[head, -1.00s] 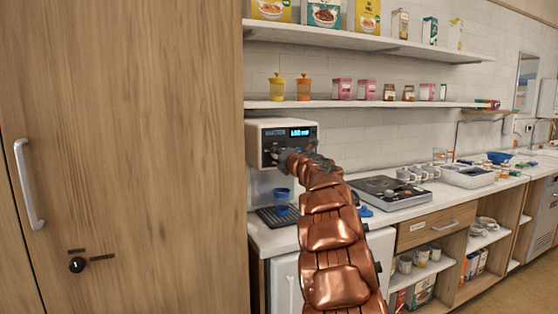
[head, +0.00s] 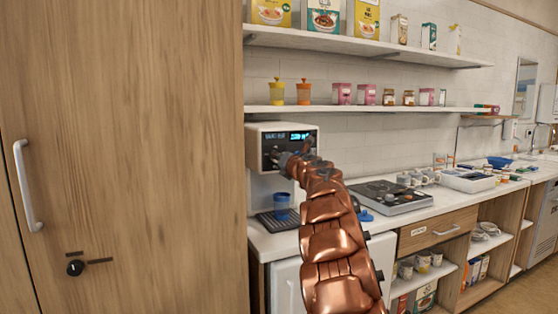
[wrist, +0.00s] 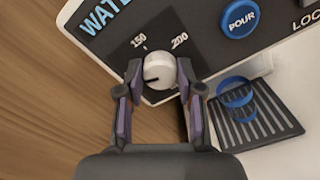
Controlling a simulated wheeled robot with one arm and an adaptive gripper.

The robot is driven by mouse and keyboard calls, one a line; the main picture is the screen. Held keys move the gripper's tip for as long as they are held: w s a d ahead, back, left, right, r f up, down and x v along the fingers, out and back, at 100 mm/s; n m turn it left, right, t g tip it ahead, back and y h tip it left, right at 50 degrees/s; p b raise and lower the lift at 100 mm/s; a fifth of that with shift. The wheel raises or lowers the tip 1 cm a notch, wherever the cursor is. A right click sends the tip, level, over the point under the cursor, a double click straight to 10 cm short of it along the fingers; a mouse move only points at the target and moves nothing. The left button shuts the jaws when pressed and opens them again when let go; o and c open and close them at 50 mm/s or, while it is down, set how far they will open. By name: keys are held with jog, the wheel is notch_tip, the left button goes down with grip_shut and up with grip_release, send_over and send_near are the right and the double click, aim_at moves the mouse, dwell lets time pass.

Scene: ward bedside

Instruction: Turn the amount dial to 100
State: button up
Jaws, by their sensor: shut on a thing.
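The water dispenser (head: 262,150) stands on the counter beside the wooden cabinet. In the wrist view its amount dial (wrist: 160,70) is a pale round knob with a dark mark pointing left and slightly down. The labels 150 and 200 show above it; no 100 label is visible, and the left finger covers part of the panel there. My gripper (wrist: 158,80) is shut on the dial, one finger on each side. In the head view my gripper (head: 286,161) is at the front panel, mostly hidden by my arm.
A blue POUR button (wrist: 239,18) sits right of the dial. A blue cup (head: 281,206) stands on the drip tray (head: 268,222) below. The wooden cabinet (head: 120,150) is close on the left. A hotplate (head: 390,196) stands to the right.

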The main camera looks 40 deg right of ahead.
jog(key=o, duration=1.2)
jog(key=shift+c, duration=0.2)
jog(key=shift+s, duration=0.1)
jog(key=v, duration=1.1)
jog(key=shift+s, duration=0.4)
jog(key=shift+a, duration=0.1)
jog(key=shift+a, duration=0.1)
